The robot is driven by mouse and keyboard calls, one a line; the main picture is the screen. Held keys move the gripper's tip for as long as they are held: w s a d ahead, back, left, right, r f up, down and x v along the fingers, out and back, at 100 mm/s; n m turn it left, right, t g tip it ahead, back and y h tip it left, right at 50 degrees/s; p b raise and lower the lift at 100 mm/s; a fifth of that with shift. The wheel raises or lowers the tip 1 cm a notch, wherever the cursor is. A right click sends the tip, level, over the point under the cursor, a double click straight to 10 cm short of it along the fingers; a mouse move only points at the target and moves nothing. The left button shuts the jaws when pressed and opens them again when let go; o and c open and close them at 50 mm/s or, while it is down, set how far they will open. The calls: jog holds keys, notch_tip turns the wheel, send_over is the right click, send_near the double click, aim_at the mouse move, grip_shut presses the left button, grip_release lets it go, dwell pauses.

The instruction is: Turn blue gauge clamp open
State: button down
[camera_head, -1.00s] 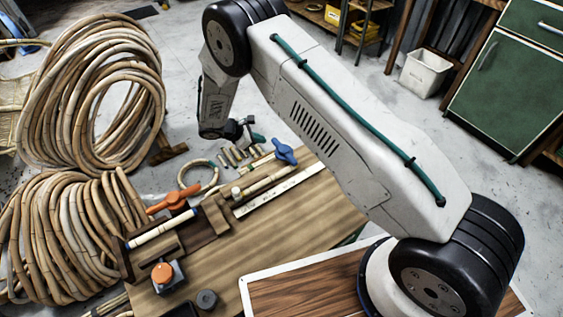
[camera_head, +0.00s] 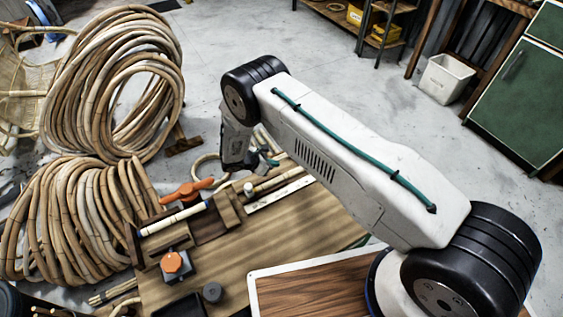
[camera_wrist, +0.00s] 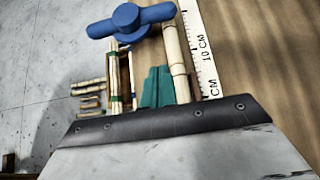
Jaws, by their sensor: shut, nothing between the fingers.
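The blue gauge clamp (camera_wrist: 131,20) shows in the wrist view at the top, a winged knob with a round hub, next to a pale rattan piece (camera_wrist: 177,62) and a white centimetre ruler (camera_wrist: 204,50). In the head view my arm hides the clamp. My gripper (camera_wrist: 158,84) shows green fingertips in the wrist view, below the clamp in the picture and apart from it. The fingers are together with nothing between them. In the head view my gripper (camera_head: 266,159) is over the far end of the bench, small and partly hidden.
An orange-handled clamp (camera_head: 187,192) and a box with an orange knob (camera_head: 174,263) stand on the wooden bench (camera_head: 238,272). Large rattan coils (camera_head: 85,215) fill the left. Short rattan pieces (camera_wrist: 90,98) lie beside the fingers.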

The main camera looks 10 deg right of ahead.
jog(key=x, duration=0.9)
jog(key=shift+s, duration=0.1)
jog(key=shift+w+d+r, duration=0.2)
jog(key=shift+d, duration=0.4)
jog(key=shift+w+d+r, duration=0.2)
jog(key=shift+d, duration=0.35)
jog(key=shift+w+d+r, duration=0.1)
jog(key=shift+w+d, duration=0.1)
jog(key=shift+d, duration=0.35)
